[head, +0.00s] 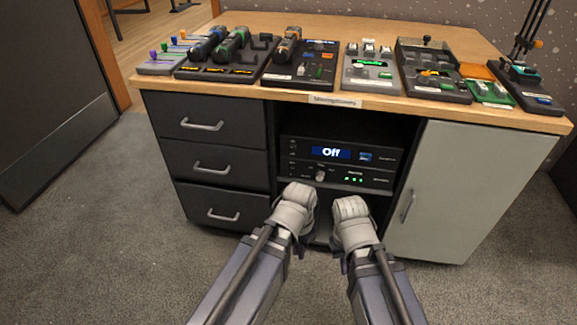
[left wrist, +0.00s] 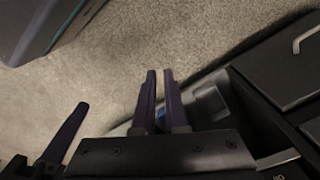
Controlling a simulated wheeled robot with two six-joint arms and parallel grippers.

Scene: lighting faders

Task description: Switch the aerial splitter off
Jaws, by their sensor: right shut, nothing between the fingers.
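My right gripper is shut and empty.
The wooden desktop (head: 350,28) carries several control boxes with faders and levers. Dark drawers (head: 205,152) stand left of the bay and a grey door (head: 455,190) with a handle stands right. Carpet (head: 120,250) is clear at the left. A dark panel (head: 50,100) stands far left.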

